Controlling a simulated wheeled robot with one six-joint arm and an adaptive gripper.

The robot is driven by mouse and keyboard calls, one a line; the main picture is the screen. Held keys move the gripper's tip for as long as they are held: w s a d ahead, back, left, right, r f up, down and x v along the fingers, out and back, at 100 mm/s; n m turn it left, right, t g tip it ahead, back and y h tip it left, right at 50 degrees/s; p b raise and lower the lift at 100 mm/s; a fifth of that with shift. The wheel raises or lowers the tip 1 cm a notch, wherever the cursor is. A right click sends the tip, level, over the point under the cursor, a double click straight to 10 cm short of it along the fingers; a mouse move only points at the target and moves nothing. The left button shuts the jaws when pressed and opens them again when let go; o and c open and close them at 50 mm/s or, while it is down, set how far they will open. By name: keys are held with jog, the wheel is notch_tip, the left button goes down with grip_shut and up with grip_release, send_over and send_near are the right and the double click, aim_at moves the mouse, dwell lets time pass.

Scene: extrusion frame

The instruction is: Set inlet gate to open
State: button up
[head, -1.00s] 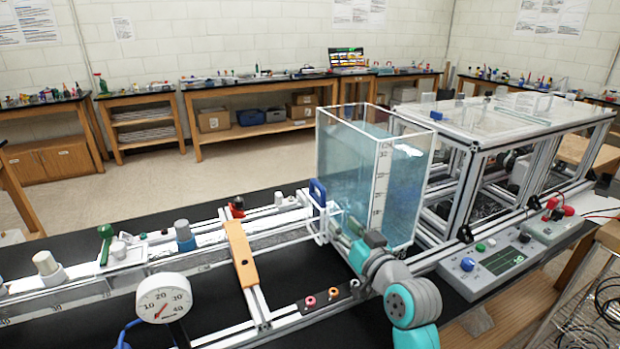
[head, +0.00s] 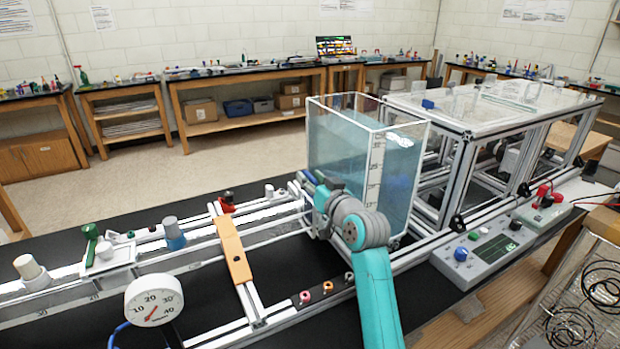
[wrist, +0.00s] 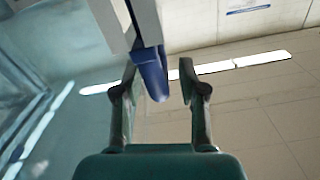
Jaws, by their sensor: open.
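The inlet gate's blue handle (wrist: 152,75) hangs from a pale upright bar in the wrist view, at the inlet end of the clear water tank (head: 372,165). In the head view only a sliver of blue shows beside my arm, so the gate's height cannot be told. My gripper (wrist: 158,72) is open. In the wrist view the handle lies between its two fingers, nearer the left one, with a gap to the right one. Contact cannot be told. In the head view my wrist (head: 328,190) covers the handle.
The flume channel runs left from the tank, with a round dial gauge (head: 154,300) and an orange crossbar (head: 232,248). A control box (head: 490,250) with a blue knob and small screen sits right of my arm. The metal frame (head: 480,170) stands behind.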

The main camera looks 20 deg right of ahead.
aim_at(310, 175)
jog(key=shift+w+a, duration=0.1)
jog(key=shift+w, duration=0.3)
jog(key=shift+c, duration=0.2)
grip_shut()
notch_tip(310, 175, up, 5)
jog(key=shift+o, duration=0.2)
grip_release()
